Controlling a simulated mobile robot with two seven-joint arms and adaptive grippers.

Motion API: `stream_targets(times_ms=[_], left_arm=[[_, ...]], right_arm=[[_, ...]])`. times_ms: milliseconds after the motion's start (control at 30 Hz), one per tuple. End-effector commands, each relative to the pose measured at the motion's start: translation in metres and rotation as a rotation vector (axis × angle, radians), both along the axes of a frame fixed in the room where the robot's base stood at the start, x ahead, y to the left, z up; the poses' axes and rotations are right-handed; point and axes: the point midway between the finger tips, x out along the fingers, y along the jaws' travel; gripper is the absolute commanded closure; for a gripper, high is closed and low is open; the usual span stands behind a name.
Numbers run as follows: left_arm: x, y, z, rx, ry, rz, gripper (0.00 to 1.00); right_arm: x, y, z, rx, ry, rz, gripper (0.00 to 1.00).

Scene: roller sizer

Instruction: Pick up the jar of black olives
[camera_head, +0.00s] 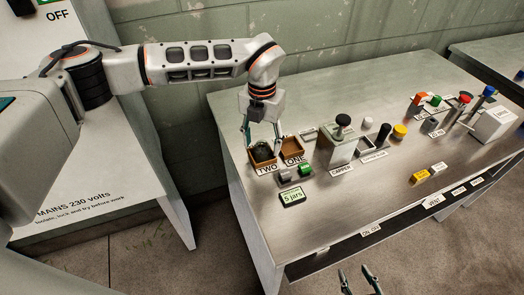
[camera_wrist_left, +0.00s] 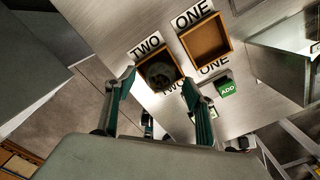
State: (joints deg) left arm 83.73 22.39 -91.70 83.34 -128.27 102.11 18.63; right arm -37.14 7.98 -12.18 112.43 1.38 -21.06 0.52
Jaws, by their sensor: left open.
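A dark round thing, seemingly the jar of black olives (camera_head: 263,154), sits in the wooden box labelled TWO on the table. Its round top also shows in the left wrist view (camera_wrist_left: 160,74). My left gripper (camera_head: 262,143) is open and points down over this box. In the left wrist view my left gripper's fingertips (camera_wrist_left: 158,82) lie to either side of the dark thing, with nothing gripped. Whether they touch the box cannot be told. My right gripper (camera_head: 358,279) shows at the bottom edge, fingers apart and empty, away from the box.
The wooden box labelled ONE (camera_wrist_left: 206,41) looks empty and stands beside TWO. A green ADD button (camera_head: 305,169) and a "5 jars" display (camera_head: 292,197) are in front. The capper (camera_head: 341,145) stands close on the right. Bare tabletop (camera_head: 350,205) lies toward the front.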

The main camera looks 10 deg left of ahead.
Motion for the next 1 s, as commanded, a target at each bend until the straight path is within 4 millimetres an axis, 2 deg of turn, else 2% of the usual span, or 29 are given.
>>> stream_targets(times_ms=[133,367,400,567,1000], left_arm=[[0.0,0.0,-0.014,0.0,0.001,0.0,0.46],[0.0004,-0.0002,-0.0157,0.0,-0.001,-0.001,0.46],[0.0004,-0.0002,-0.0156,0.0,-0.001,-0.001,0.49],[0.0003,-0.0001,-0.0156,0.0,-0.001,-0.001,0.9],[0.001,0.0004,-0.0095,-0.001,-0.002,0.0,0.9]], right_arm=[[-0.0003,-0.0002,-0.0005,0.0,0.001,0.0,0.6],[-0.0005,-0.0002,-0.0006,-0.001,0.001,0.0,0.6],[-0.0004,-0.0002,-0.0006,0.0,0.001,0.0,0.6],[-0.0005,-0.0003,-0.0007,0.0,0.001,0.0,0.6],[0.0004,-0.0002,0.0036,0.0,-0.001,0.001,0.6]])
